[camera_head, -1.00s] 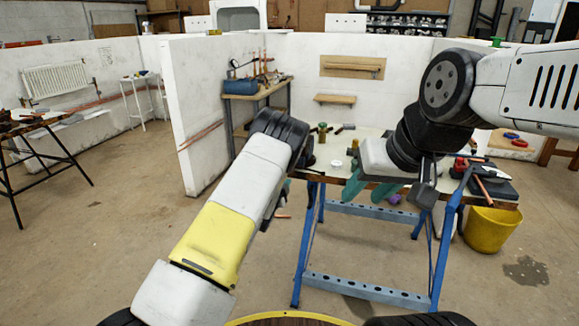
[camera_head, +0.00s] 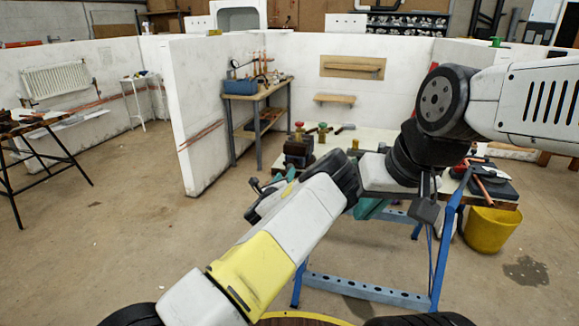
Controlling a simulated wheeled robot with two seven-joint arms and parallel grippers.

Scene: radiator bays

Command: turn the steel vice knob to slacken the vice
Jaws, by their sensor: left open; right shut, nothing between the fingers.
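A dark block-like thing, which looks like the vice (camera_head: 298,151), stands at the left end of the bench top, beyond my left arm. I cannot make out its steel knob. My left gripper (camera_head: 290,175) shows only as a bit of teal finger just below and in front of the vice, mostly hidden by my own arm. It is open; I cannot tell whether it touches anything. My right gripper (camera_head: 368,208) is shut and empty over the front of the bench, its teal fingers partly covered by my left arm.
The bench (camera_head: 374,138) has blue trestle legs. Red-topped (camera_head: 299,127) and green-topped (camera_head: 322,129) brass fittings and a hammer (camera_head: 345,127) stand or lie at its back. A yellow bucket (camera_head: 489,228) is on the floor at right.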

